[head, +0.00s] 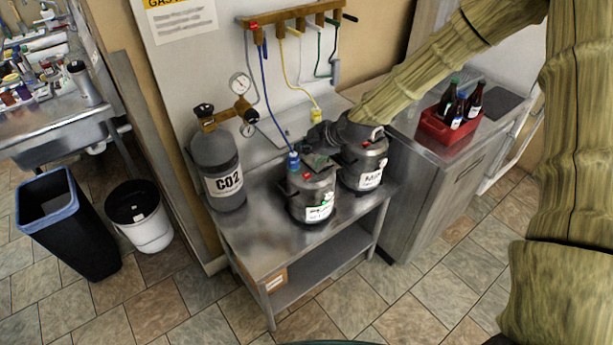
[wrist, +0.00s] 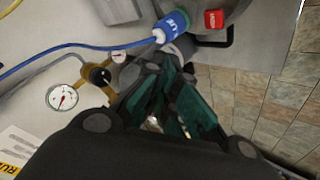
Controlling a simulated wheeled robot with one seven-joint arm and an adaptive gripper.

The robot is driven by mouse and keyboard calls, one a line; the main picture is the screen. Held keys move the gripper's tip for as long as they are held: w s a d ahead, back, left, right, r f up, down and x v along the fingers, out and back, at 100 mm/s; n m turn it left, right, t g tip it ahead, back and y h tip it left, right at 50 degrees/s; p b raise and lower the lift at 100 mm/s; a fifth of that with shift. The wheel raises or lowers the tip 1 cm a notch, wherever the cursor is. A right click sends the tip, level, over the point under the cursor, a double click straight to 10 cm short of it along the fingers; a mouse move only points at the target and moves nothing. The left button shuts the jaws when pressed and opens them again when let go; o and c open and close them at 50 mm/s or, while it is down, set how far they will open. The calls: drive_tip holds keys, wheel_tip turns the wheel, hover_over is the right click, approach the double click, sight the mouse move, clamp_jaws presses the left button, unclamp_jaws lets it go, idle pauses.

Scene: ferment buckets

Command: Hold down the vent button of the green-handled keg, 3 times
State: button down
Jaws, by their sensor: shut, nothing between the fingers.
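A steel keg (head: 312,203) with a green-marked white label stands at the front of the steel table. Its top carries a blue hose connector (head: 293,161) and a red button (head: 307,177). Green shows at its top, but I cannot tell handle from finger there. The wrist view shows the red button (wrist: 214,19) and blue connector (wrist: 172,25) close together. My gripper (wrist: 178,52) is shut and empty, its tips close to the blue connector and left of and below the button in that view. Whether they touch anything is unclear. In the head view my gripper (head: 312,157) is over the keg's top.
A second keg (head: 366,168) stands behind right, close to my wrist. A CO2 cylinder (head: 221,172) with gauges stands left. Blue and yellow hoses hang from a wooden rack (head: 290,14). A red bottle crate (head: 447,132) sits on the right counter. The table front is bare.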

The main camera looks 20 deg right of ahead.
sight(305, 176)
drive_tip(key=shift+f+b, duration=2)
drive_tip(key=shift+f, duration=1.85)
drive_tip(key=shift+f, duration=0.1)
drive_tip(key=shift+f+b, duration=0.3)
drive_tip(key=shift+b, duration=0.1)
drive_tip(key=shift+f+b, duration=0.45)
drive_tip(key=shift+f, duration=0.15)
drive_tip(key=shift+r, duration=0.2)
drive_tip(key=shift+r+p, duration=0.5)
drive_tip(key=shift+r, duration=0.35)
drive_tip(key=shift+r+p, duration=1.3)
drive_tip(key=shift+r, duration=1.2)
